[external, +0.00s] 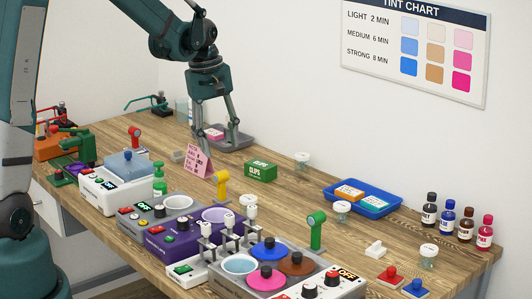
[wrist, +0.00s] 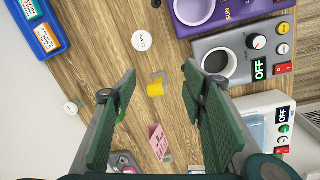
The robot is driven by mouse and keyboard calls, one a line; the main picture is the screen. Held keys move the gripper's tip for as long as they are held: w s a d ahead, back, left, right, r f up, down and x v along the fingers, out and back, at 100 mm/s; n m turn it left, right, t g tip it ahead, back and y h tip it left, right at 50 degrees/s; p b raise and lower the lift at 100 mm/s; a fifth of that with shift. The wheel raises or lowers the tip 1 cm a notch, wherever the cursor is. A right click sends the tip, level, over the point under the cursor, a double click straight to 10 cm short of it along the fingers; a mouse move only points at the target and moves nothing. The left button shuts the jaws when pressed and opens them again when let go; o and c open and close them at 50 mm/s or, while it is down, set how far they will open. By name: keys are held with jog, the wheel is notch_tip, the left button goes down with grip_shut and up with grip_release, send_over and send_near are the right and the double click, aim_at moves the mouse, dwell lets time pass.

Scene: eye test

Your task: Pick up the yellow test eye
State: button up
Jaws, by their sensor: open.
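The yellow test eye (external: 221,183) stands upright on the wooden table, a short post with a round head, behind the purple machine. In the wrist view, the yellow test eye (wrist: 155,89) shows from above, between my fingers and clear of both. My gripper (external: 219,144) is open and empty, above the table and farther back than the yellow eye in the external view. In the wrist view, my gripper (wrist: 160,82) has its two green fingers wide apart.
A pink folded sign (external: 198,160) stands beside the yellow eye. A green clips box (external: 261,172) is to its right. The purple machine (external: 183,238) and grey machine (external: 150,210) are in front. A grey tray (external: 238,140) lies behind; a blue tray (external: 378,208) lies right.

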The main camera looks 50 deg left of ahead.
aim_at(221, 172)
jog(key=w+a+f+n, duration=0.1)
jog(key=a+f, duration=0.1)
jog(key=f, duration=0.1)
jog(key=w+a+f+n, duration=0.1)
jog(key=w+a+f, duration=0.1)
jog(key=f, duration=0.2)
jog(key=w+a+f+n+g, duration=0.1)
jog(key=a+f, duration=0.1)
jog(key=f, duration=0.1)
jog(key=shift+w+f+n+h+b, duration=0.3)
jog(key=shift+w+f+h, duration=0.1)
jog(key=shift+d+f, duration=0.1)
jog(key=shift+f, duration=1.2)
jog(key=shift+w+d+f, duration=0.1)
jog(key=shift+d+f, duration=0.05)
jog(key=shift+f, duration=1.15)
jog(key=shift+d+f, duration=0.15)
jog(key=shift+f, duration=1.15)
jog(key=c, duration=1.1)
